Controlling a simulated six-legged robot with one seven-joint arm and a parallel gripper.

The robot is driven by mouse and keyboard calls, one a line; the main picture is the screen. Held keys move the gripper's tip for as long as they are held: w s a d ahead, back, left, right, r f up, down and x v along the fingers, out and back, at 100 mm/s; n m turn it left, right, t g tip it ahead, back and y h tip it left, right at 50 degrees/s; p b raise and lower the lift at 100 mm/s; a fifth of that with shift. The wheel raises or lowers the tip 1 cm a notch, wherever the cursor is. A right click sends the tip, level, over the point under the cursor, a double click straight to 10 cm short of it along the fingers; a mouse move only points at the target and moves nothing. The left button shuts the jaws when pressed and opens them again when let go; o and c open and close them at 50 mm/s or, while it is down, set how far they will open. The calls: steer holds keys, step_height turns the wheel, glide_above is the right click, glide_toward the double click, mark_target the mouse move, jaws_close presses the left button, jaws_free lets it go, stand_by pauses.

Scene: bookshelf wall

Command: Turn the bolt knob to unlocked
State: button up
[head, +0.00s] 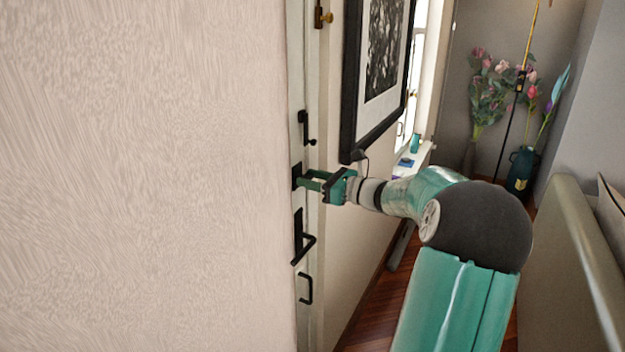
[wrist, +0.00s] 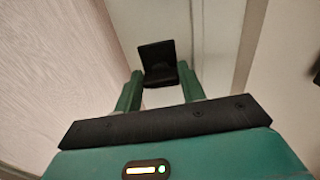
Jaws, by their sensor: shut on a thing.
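The bolt knob is at the black fitting (head: 296,176) on the pale door edge, above the lever handle. In the wrist view the black fitting (wrist: 157,58) shows as a dark square between and just beyond my fingertips. My gripper (head: 308,181) reaches in from the right, with its green fingers at the fitting. In the wrist view my gripper (wrist: 158,80) has a finger on each side of the fitting's lower part and is shut on the knob. The fingers hide part of the knob, and I cannot read its turn angle.
A black lever handle (head: 303,243) and a small pull handle (head: 305,289) are below the fitting. A black latch piece (head: 305,128) is above it. A pale wall (head: 140,180) fills the left. A framed picture (head: 378,75) hangs just above my arm. Flower vases stand at the far right.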

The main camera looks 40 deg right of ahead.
steer(key=n, duration=1.7)
steer(key=shift+a+f+n, duration=0.15)
steer(key=shift+f+n, duration=0.05)
steer(key=shift+n, duration=0.1)
stand_by(0.4)
steer(key=o, duration=1)
steer(key=v, duration=1.4)
steer(key=shift+a, duration=0.1)
